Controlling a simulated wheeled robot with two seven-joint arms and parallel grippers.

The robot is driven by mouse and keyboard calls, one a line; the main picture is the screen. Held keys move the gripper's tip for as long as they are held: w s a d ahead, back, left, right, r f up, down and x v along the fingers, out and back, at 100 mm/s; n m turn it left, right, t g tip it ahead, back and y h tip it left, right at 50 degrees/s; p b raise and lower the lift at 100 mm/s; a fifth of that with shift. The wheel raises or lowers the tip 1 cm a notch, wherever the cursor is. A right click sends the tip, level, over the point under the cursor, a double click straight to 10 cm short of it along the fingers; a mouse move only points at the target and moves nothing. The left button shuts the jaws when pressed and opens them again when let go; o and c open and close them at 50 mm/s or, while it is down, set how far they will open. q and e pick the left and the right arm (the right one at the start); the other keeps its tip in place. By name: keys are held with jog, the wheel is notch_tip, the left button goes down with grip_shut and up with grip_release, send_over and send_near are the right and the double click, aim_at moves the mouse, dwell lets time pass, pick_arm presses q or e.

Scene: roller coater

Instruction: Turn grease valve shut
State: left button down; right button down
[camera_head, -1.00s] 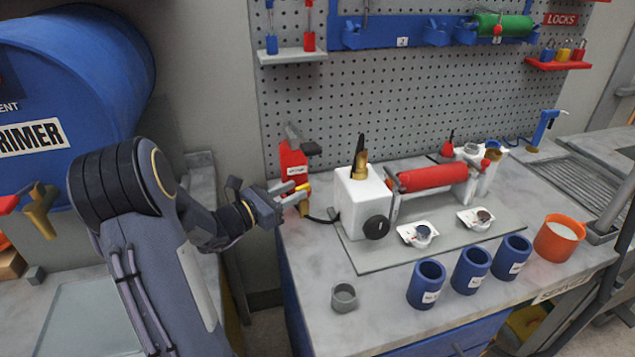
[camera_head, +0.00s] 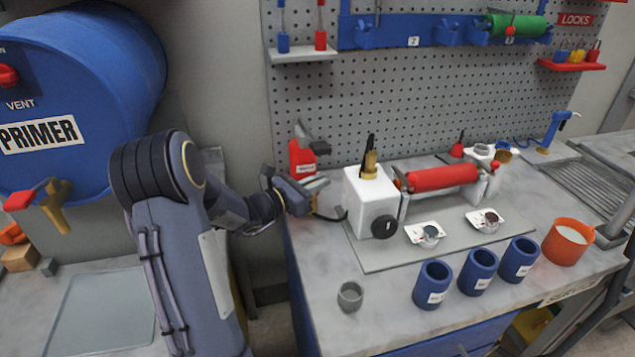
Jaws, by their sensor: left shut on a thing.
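My left gripper (camera_head: 312,188) reaches in from the left to the bench's back left corner. It is shut on the grease valve's handle, beside the white box and just in front of a red labelled unit. The fingers hide most of the handle and valve, so I cannot tell its angle. A small brass-coloured part shows just below the fingers. A black hose (camera_head: 332,216) runs from there to the white box (camera_head: 368,200), which has a black round knob on its front. My right gripper is not in view.
The red unit (camera_head: 302,158) stands close behind the gripper. A red roller (camera_head: 442,178), small dishes, blue cups (camera_head: 433,284), a grey cup (camera_head: 350,296) and an orange mug (camera_head: 566,241) are to the right. The bench's front left is mostly clear.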

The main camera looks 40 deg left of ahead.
pick_arm(q)
jog(key=m+g+h, duration=0.1)
jog(key=h, duration=0.1)
jog(key=m+h, duration=0.1)
jog(key=h, duration=0.1)
jog(key=shift+d+r+m+g, duration=0.1)
jog(key=shift+d+m+g, duration=0.05)
jog(key=shift+m+g, duration=0.25)
jog(key=shift+s+d+m+g+h+p, duration=0.1)
jog(key=shift+m+g+h+p, duration=0.1)
jog(key=shift+m+g+h, duration=0.4)
jog(key=shift+s+d+m+g+h+p, duration=0.15)
jog(key=shift+m+g+h, duration=0.2)
jog(key=shift+h, duration=0.35)
jog(key=shift+w, duration=0.1)
jog(key=c, duration=1.5)
grip_release()
